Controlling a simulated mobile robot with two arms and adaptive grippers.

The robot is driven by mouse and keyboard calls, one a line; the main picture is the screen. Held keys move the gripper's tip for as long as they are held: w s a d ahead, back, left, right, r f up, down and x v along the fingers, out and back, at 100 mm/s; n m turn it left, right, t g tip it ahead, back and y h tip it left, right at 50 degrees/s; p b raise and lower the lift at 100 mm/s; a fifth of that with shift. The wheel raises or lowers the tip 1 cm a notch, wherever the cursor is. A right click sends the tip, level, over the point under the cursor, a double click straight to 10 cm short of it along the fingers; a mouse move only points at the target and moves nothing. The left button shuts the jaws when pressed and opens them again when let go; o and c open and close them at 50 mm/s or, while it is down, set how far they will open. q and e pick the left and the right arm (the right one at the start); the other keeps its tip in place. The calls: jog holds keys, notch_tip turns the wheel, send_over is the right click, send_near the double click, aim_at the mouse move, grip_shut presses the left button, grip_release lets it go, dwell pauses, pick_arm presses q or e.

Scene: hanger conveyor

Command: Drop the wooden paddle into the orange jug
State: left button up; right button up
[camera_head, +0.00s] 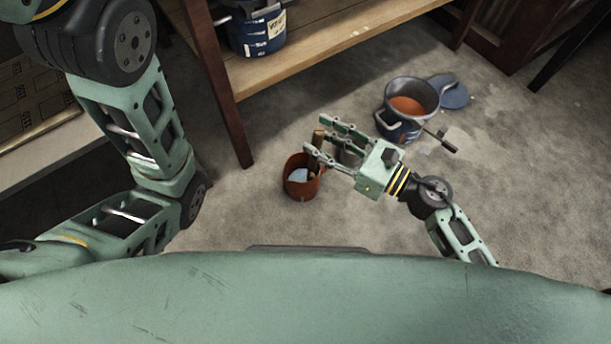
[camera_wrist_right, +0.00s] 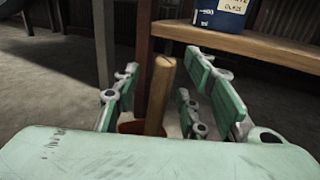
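The orange jug (camera_head: 290,186) stands on the floor near the middle of the head view, with something pale inside it. The wooden paddle's (camera_head: 318,137) round handle sticks up at the jug's far right rim. In the right wrist view the handle (camera_wrist_right: 159,95) stands nearly upright, leaning slightly, with a bit of the jug's rim (camera_wrist_right: 130,127) behind its lower end. The paddle's lower end is hidden. My right gripper (camera_head: 325,138) is open, its fingers on either side of the handle with gaps showing. My left gripper is out of view; only its arm shows.
A blue bucket (camera_head: 398,130) with orange contents stands to the right, with a blue lid (camera_head: 450,92) and a dark-handled tool (camera_head: 440,138) beside it. A wooden shelf (camera_head: 330,40) holding a blue can (camera_head: 258,38) is behind.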

jog(key=v, duration=0.8)
jog(key=shift+s+d, duration=0.25)
jog(key=shift+d, duration=0.05)
